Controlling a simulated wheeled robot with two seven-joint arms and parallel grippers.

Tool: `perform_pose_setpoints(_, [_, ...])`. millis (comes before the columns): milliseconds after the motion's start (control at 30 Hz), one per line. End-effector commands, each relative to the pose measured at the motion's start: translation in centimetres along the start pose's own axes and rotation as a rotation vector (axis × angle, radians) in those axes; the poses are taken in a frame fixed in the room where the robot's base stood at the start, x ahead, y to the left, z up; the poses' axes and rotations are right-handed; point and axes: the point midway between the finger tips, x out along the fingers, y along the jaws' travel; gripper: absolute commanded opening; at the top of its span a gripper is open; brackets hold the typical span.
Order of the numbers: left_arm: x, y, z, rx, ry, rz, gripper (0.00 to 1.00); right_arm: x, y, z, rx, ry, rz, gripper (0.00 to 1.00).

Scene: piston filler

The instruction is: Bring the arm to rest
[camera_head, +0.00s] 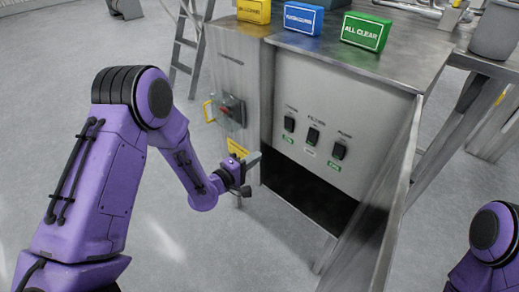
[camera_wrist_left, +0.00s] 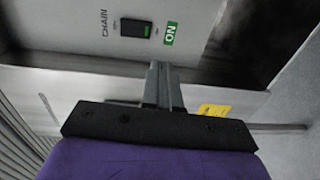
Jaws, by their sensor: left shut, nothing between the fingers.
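My left arm comes in from the left in the head view, and its gripper (camera_head: 248,162) is in front of the steel cabinet's left edge, left of the dark opening. In the left wrist view the two fingers (camera_wrist_left: 163,85) are together with nothing between them. They point toward the panel below a black switch (camera_wrist_left: 135,28) labelled CHAIN with a green ON tag (camera_wrist_left: 169,34). My right arm shows only in part at the lower right of the head view; its gripper is out of view.
The cabinet has a panel (camera_head: 318,92) with three black switches and an open door (camera_head: 385,215) at right. Yellow, blue and green (camera_head: 366,31) signs stand on top.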

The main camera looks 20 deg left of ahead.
Motion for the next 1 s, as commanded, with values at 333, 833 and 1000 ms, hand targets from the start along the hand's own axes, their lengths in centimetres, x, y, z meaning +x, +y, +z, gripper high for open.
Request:
perform_pose_setpoints(333, [-1.5, -2.9, -1.2, 0.327, 0.098, -0.146, 0.0, 0.0, 0.0, 0.0, 0.0, 0.0, 0.0, 0.43])
perform_pose_setpoints(833, [-32.2, -22.6, 5.2, 0.787, -0.093, -1.361, 0.0, -0.8, 0.1, -0.3, 0.0, 0.0, 0.0, 0.43])
perform_pose_setpoints(1000, [-33.8, -23.3, 6.0, 0.783, -0.128, -1.392, 0.0, -0.9, 0.1, -0.4, 0.0, 0.0, 0.0, 0.43])
